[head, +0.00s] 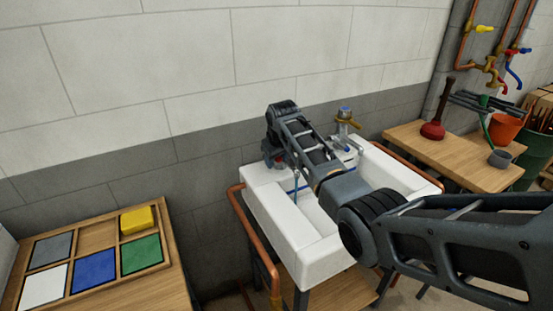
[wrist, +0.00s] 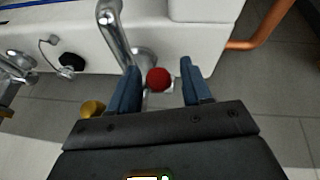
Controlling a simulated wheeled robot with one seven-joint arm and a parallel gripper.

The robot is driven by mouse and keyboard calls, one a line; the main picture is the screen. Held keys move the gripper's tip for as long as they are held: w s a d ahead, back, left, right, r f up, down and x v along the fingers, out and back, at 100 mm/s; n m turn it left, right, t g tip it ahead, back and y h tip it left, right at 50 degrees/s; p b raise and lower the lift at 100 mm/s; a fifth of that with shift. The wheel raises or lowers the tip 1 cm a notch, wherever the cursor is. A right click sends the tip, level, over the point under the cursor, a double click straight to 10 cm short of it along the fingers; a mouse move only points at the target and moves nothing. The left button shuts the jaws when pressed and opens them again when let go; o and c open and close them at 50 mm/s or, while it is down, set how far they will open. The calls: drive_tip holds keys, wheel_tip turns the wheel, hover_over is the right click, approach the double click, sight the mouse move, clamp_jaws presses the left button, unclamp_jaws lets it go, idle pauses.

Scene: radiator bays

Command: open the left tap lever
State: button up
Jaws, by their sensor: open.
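The left tap is chrome with a curved spout (wrist: 115,38) and a round red cap (wrist: 158,80) in the wrist view. A rounded brass end, seemingly its lever (wrist: 92,109), shows just left of my left finger, and the rest of it is hidden. My gripper (wrist: 159,68) is open, with one blue finger on each side of the red cap. I cannot tell whether either finger touches the tap or lever. In the head view my arm reaches over the sink's left back corner and mostly hides the left tap.
The white sink (head: 300,258) has a right tap (head: 345,112) with a blue cap and brass lever. A black plug (wrist: 72,62) shows in the wrist view. A copper pipe (head: 256,240) runs around the sink. A tray (head: 97,234) and a bench (head: 405,137) flank it.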

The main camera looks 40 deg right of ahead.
drive_tip(key=shift+w+f, duration=0.1)
drive_tip(key=shift+f, duration=0.15)
drive_tip(key=shift+c, duration=0.3)
clamp_jaws()
drive_tip(key=shift+d, duration=0.1)
